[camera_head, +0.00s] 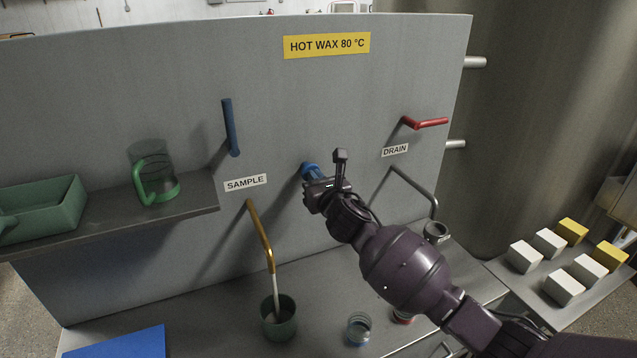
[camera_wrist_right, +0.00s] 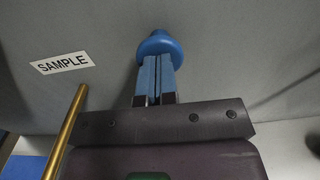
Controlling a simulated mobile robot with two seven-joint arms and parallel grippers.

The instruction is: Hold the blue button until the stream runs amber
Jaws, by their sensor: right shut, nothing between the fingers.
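The blue button (camera_head: 309,170) sticks out of the grey panel, right of the SAMPLE label (camera_head: 245,183). It also shows in the right wrist view (camera_wrist_right: 160,43). My right gripper (camera_head: 314,179) is shut and empty. In the wrist view its closed fingertips (camera_wrist_right: 158,62) meet the button's face and appear to touch it; how far the button is pushed in cannot be told. A brass spout (camera_head: 262,236) runs a pale, whitish stream (camera_head: 276,290) into a green cup (camera_head: 279,328). My left gripper is out of view.
A blue lever (camera_head: 231,128) and a red DRAIN lever (camera_head: 425,123) are on the panel. A green-based glass jug (camera_head: 160,186) and green tray (camera_head: 62,207) are on the left shelf. Small jars (camera_head: 359,328) stand below my right arm. White and yellow blocks (camera_head: 524,257) lie at right.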

